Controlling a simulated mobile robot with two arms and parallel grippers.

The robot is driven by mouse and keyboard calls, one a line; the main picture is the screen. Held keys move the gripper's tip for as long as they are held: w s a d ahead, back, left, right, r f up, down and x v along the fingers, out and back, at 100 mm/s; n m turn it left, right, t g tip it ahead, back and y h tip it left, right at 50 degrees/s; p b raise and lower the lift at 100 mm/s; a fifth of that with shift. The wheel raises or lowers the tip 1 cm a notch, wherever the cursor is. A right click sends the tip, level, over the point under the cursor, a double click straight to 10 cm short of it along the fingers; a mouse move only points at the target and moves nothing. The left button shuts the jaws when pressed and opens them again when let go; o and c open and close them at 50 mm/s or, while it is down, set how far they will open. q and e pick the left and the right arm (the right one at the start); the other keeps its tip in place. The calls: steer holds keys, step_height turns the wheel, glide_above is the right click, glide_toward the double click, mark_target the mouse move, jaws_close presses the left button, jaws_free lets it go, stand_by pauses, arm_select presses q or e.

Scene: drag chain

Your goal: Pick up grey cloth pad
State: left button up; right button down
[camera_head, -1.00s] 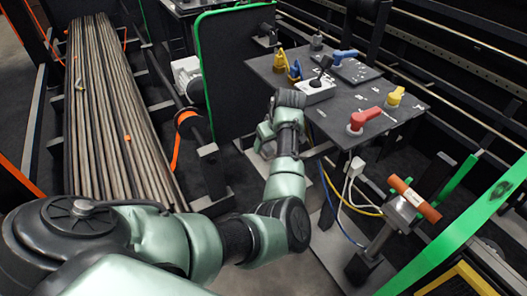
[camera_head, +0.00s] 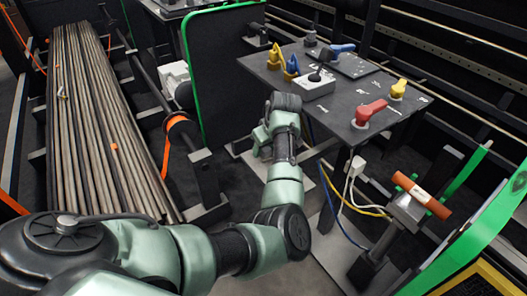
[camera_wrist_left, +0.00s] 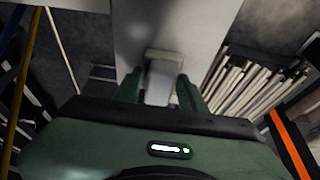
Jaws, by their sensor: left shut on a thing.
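My left arm comes in from the lower left in the head view. Its gripper (camera_head: 263,140) is mostly hidden behind the wrist, below the left edge of the control panel. In the left wrist view the two green fingers (camera_wrist_left: 160,92) are shut on a small pale grey block-like piece, which I take to be the grey cloth pad (camera_wrist_left: 163,70). A light grey flat surface lies behind it. I cannot tell whether the pad touches that surface. The pad is not visible in the head view. My right gripper is not in view.
The dark control panel (camera_head: 335,115) has a red handle (camera_head: 368,113), yellow knobs and blue handles. A green-edged black board (camera_head: 225,75) stands left of it. Long pipes (camera_head: 95,120) lie at left. An orange-handled tool (camera_head: 420,195) and cables are at right.

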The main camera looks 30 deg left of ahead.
arm_select(q)
step_height(320, 180, up, 20)
stand_by(0.6)
